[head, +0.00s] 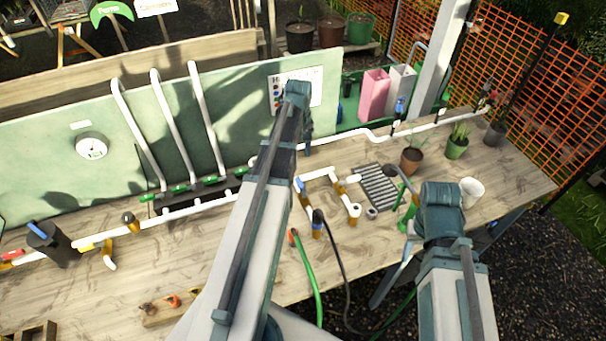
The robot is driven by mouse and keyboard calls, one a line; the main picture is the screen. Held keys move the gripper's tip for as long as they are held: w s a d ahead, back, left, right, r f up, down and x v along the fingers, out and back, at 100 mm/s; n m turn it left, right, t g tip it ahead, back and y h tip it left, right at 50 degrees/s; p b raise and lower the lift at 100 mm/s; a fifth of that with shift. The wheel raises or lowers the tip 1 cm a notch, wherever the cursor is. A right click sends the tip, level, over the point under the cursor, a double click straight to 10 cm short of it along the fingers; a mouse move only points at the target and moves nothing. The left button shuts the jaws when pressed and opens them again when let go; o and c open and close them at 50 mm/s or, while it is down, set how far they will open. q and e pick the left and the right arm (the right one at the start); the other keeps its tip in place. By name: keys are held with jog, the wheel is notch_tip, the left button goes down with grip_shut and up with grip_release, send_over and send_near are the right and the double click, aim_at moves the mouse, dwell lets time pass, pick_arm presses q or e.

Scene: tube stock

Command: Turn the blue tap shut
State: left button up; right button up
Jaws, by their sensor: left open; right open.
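A small blue tap handle (299,184) shows on the white pipework right of my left forearm, near the middle of the bench. Another blue handle (38,229) sits on a black cylinder at the far left. I cannot tell from this view which tap is meant, or how far either handle is turned. My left gripper (307,145) hangs above the back of the bench, beyond the middle handle and apart from it; its fingers are mostly hidden by the arm. My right gripper (405,243) is over the bench's front right, near the green stand. Both are open and hold nothing visible.
White pipes run along the bench, with a gauge (92,146) on the green back panel. A grey grate (379,186), plant pots (412,160), a white cup (472,191) and a green hose (309,275) stand or lie at right.

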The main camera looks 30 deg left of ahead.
aim_at(300, 181)
pick_arm(q)
jog(key=shift+f, duration=0.1)
notch_tip(300, 181, down, 14)
jog(key=b, duration=1.3)
jog(key=shift+b, duration=0.4)
jog(key=shift+r, duration=0.2)
grip_shut()
